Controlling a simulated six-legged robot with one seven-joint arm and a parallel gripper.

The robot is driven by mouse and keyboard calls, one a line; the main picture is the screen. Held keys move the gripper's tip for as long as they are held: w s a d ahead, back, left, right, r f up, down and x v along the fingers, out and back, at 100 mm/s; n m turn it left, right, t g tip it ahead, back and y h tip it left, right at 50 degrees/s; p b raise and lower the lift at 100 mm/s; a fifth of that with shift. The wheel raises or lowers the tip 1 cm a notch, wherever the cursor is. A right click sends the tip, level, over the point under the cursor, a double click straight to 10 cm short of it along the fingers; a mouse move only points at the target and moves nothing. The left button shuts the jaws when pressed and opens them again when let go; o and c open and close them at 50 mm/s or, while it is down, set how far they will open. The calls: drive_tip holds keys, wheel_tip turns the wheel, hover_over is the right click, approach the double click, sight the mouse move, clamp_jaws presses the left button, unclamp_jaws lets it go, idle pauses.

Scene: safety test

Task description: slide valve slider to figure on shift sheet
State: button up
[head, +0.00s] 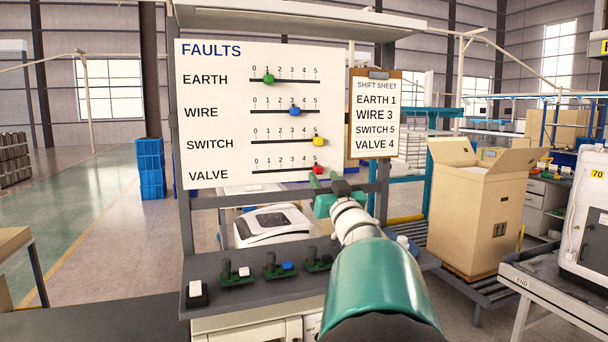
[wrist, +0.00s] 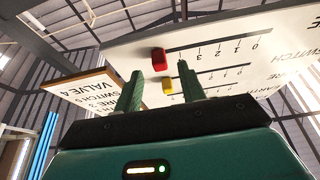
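The red valve slider (head: 318,170) sits at the right end of the bottom VALVE track, under the 5. The shift sheet (head: 376,125) hangs right of the white FAULTS board (head: 215,130) and reads VALVE 4. My gripper (head: 325,178) is open at the board's lower right, close to the red slider. In the wrist view the red slider (wrist: 159,59) shows in the gap between my two fingertips (wrist: 160,68), touching neither visibly. I cannot tell how far the fingertips are from the board.
The green EARTH slider (head: 268,78) is at 1, the blue WIRE slider (head: 295,111) at 3, the yellow SWITCH slider (head: 318,141) at 5. A dark bench (head: 225,305) with small switches lies below. An open cardboard box (head: 475,205) stands to the right.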

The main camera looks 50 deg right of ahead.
sight(320, 172)
drive_tip(key=shift+x, duration=1.55)
clamp_jaws()
drive_tip(key=shift+w+a, duration=0.4)
drive_tip(key=shift+a, duration=0.3)
drive_tip(key=shift+w+a, duration=0.4)
drive_tip(key=shift+a, duration=0.3)
drive_tip(key=shift+d, duration=0.1)
unclamp_jaws()
